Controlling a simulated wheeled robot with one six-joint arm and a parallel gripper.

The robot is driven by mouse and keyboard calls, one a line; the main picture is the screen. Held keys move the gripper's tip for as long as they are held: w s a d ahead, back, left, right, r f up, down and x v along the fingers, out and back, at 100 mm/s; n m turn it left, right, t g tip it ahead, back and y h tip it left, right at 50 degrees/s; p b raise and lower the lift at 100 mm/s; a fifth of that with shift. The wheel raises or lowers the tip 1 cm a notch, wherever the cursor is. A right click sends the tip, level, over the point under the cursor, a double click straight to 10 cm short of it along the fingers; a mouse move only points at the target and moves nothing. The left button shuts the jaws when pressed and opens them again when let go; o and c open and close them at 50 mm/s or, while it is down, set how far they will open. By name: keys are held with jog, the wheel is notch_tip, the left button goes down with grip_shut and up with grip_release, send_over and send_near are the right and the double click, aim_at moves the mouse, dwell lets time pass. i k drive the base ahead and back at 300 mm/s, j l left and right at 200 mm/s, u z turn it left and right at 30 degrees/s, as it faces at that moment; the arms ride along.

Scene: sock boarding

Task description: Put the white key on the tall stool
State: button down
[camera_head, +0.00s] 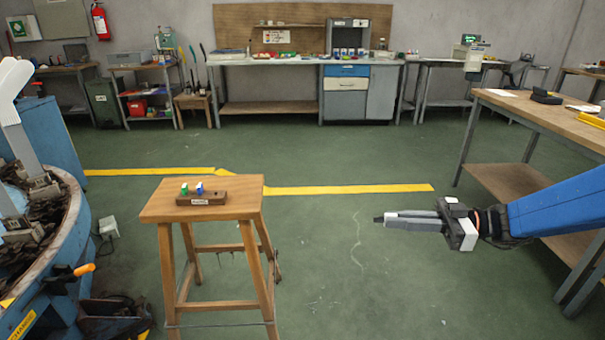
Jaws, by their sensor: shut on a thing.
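The tall stool (240,211) is wooden and stands upright left of the middle, its square top bare except for a small brown block. My gripper (381,218) reaches in from the right, pointing left, in the air to the right of the stool and apart from it. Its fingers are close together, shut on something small. A pale shape (390,215) shows near the fingertips and fits the white key, but its outline is hard to tell from the light fingers.
The brown block (202,198) on the stool has a label and carries a green piece (185,189) and a blue piece (199,188). A round blue machine (65,240) stands close on the left. A workbench (540,112) stands on the right. The floor between stool and gripper is clear.

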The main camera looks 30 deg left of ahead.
aim_at(209, 187)
jog(key=i+l, duration=0.2)
jog(key=i, duration=0.55)
jog(key=i+l+z, duration=0.1)
jog(key=i, duration=0.65)
jog(key=i+j+u, duration=0.1)
jog(key=i+u, duration=0.5)
jog(key=u, duration=0.2)
jog(key=i+u, duration=0.4)
jog(key=i+l+u, duration=0.2)
jog(key=u, duration=0.2)
jog(key=i+j+u, duration=0.15)
jog(key=u, duration=0.2)
jog(key=i+j+u, duration=0.1)
jog(key=i+u, duration=0.4)
jog(key=u, duration=0.15)
jog(key=i+j, duration=0.05)
